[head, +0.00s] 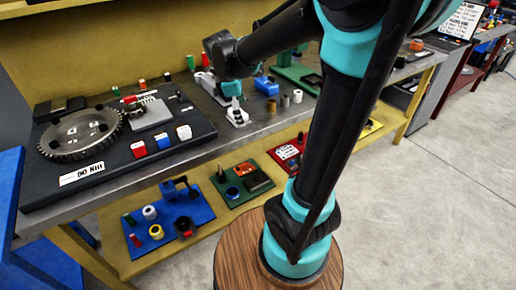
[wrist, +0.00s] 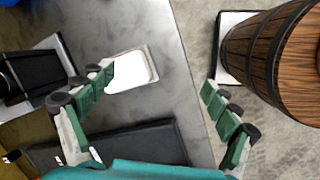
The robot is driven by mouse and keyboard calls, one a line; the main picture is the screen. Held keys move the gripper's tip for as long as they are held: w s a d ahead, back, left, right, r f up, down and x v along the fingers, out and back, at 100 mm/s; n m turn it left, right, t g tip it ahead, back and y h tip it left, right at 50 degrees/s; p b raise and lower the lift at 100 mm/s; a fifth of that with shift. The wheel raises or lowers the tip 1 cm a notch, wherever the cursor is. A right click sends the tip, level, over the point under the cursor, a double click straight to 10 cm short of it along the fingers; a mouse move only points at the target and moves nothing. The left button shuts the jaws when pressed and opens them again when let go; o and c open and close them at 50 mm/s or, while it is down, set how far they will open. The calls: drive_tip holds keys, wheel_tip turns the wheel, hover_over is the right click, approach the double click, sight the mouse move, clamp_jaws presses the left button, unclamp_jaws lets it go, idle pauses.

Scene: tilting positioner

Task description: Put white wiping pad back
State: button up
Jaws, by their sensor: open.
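A white, flat, rounded rectangular piece (wrist: 128,72), which looks like the white wiping pad, lies on the grey metal bench top (wrist: 165,30) in the wrist view. It has a pale raised rim, and I cannot tell whether that rim is a separate shallow holder. My gripper (wrist: 158,79) is open, with its green fingers spread wide and nothing between them. The left fingertip overlaps the piece's left edge in the picture; I cannot tell whether they touch. In the head view my gripper (head: 234,92) points down over the bench, above a small white item (head: 238,116).
A black board (head: 110,140) with a large gear (head: 80,134) and small coloured blocks covers the bench's left part. A blue block (head: 266,86) and small cylinders stand right of my gripper. Blue (head: 170,222) and green (head: 240,188) trays lie on the shelf below.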

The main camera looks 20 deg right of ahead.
drive_tip(key=s+d+f+m+t+y, duration=0.2)
drive_tip(key=s+d+f+m, duration=0.2)
drive_tip(key=s+f+m, duration=0.8)
drive_tip(key=s+m, duration=0.3)
drive_tip(key=shift+f+y, duration=0.2)
drive_tip(key=shift+y, duration=0.1)
